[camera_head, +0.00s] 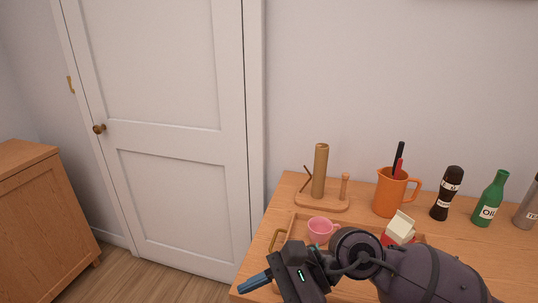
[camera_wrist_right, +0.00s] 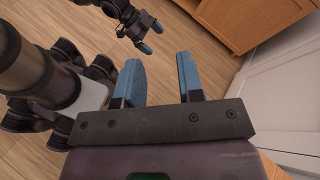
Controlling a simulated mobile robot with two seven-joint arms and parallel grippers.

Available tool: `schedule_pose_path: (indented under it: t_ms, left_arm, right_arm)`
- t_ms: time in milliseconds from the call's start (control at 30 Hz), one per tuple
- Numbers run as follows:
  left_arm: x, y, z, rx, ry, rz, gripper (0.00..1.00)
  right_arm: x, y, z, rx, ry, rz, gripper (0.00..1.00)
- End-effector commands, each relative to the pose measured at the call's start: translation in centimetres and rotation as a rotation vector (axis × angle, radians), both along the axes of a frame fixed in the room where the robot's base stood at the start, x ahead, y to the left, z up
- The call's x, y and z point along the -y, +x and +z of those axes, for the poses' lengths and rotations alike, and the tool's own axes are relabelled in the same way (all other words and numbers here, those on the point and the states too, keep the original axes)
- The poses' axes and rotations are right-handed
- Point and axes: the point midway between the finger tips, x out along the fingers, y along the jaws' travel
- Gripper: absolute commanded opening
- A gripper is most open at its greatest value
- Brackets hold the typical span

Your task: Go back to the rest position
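My right gripper (camera_head: 254,282) reaches in from the lower right of the head view, over the front left edge of the wooden table (camera_head: 247,285). In the right wrist view its two blue fingers (camera_wrist_right: 160,70) stand apart with nothing between them and bare floor beyond. My left gripper (camera_wrist_right: 150,37) shows at the top of the right wrist view, with its blue fingertips apart and empty above the floor. The left arm is not in the head view.
A wooden tray (camera_head: 293,228) with a pink cup (camera_head: 322,230) and a red-white carton (camera_head: 399,229) lies beside my right arm. Behind are a wooden stand (camera_head: 320,198), orange jug (camera_head: 389,194), dark bottle (camera_head: 446,194) and green oil bottle (camera_head: 490,201). A cabinet (camera_head: 38,220) stands left.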

Motion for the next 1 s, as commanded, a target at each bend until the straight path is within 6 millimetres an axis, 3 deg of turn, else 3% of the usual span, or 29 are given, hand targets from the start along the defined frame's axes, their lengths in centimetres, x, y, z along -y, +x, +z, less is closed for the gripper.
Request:
schedule_pose_path:
  t_ms: [133, 267, 400, 500, 633, 767, 967, 1000]
  left_arm:
    - [0.0, -0.3, -0.2, -0.006, 0.000, 0.002, 0.95]
    - [-0.1, -0.7, -0.4, -0.015, 0.000, 0.004, 0.95]
    - [-0.2, -1.1, -0.7, -0.024, 0.000, 0.006, 0.95]
    - [-0.2, -1.1, -0.7, -0.024, 0.000, 0.006, 0.95]
    - [-0.2, -0.9, -0.6, -0.021, 0.001, 0.005, 0.95]
    - [-0.1, -0.7, -0.5, -0.017, 0.000, 0.004, 0.95]
    - [-0.1, -0.4, -0.4, -0.011, 0.000, 0.002, 0.95]
    - [-0.1, -0.4, -0.3, -0.010, 0.000, 0.002, 0.95]
  right_arm:
    - [-0.8, 0.0, 4.1, -0.306, 0.296, -0.176, 0.35]
    - [0.3, 1.4, 7.2, -0.589, 0.540, -0.329, 0.35]
    - [3.1, 3.8, 9.1, -0.905, 0.795, -0.491, 0.35]
    - [6.0, 5.7, 9.3, -1.135, 0.974, -0.603, 0.35]
    - [10.4, 7.7, 8.1, -1.435, 1.209, -0.747, 0.35]
    - [15.1, 8.9, 5.1, -1.730, 1.446, -0.885, 0.35]
    - [21.8, 7.8, -1.9, -2.159, 1.828, -1.096, 0.35]
    - [23.0, 7.1, -3.5, 2.221, -1.893, 1.128, 0.35]
